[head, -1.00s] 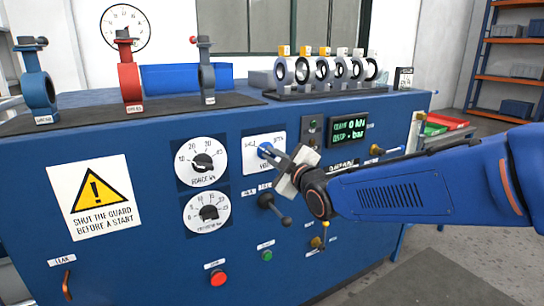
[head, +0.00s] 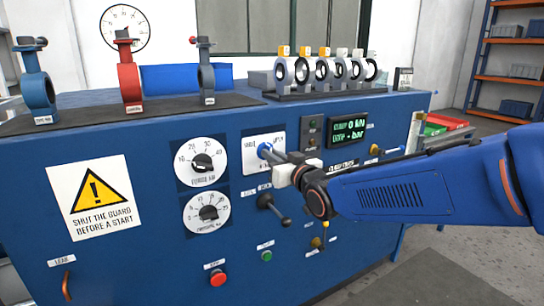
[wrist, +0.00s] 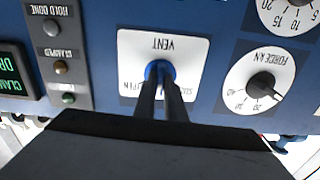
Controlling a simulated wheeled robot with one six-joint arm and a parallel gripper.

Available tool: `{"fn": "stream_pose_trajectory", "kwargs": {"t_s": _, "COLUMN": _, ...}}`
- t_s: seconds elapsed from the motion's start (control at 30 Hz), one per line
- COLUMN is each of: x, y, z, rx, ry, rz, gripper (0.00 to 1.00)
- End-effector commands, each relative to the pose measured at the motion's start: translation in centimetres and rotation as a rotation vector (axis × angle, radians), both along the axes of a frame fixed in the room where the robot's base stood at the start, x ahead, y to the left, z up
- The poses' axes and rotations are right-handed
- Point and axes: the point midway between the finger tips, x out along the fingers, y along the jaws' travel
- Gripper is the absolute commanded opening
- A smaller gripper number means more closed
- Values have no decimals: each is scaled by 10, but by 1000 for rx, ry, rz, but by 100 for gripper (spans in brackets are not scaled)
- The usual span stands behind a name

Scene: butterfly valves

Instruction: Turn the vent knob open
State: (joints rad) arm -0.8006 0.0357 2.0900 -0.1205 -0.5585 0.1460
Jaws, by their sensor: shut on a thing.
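The vent knob (head: 265,149) is a small blue knob on a white plate (head: 257,140) on the front of the blue machine. In the wrist view the knob (wrist: 159,70) shows upside down under its VENT label, with OPEN lettering at the plate's left side. My gripper (head: 268,152) reaches in from the right, its fingers against the knob. In the wrist view the two dark fingers (wrist: 160,92) are close together, shut on the knob. They cover much of it, and I cannot tell which way it points.
Two white dials (head: 202,162) sit left of the vent plate. The green display (head: 348,130) is to the right, and a red button (head: 218,278) and green button (head: 267,255) are lower down.

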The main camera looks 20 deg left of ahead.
Motion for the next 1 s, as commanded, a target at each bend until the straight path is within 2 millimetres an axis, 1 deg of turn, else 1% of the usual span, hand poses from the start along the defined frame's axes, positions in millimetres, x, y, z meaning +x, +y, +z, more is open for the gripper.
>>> {"fn": "stream_pose_trajectory", "kwargs": {"t_s": 0.6, "x": 0, "y": -1, "z": -2, "rx": 376, "ry": 445, "rz": -1, "gripper": 0}}
{"fn": "stream_pose_trajectory", "kwargs": {"t_s": 1.0, "x": 1, "y": -1, "z": -2, "rx": 573, "ry": 676, "rz": -2, "gripper": 0}}
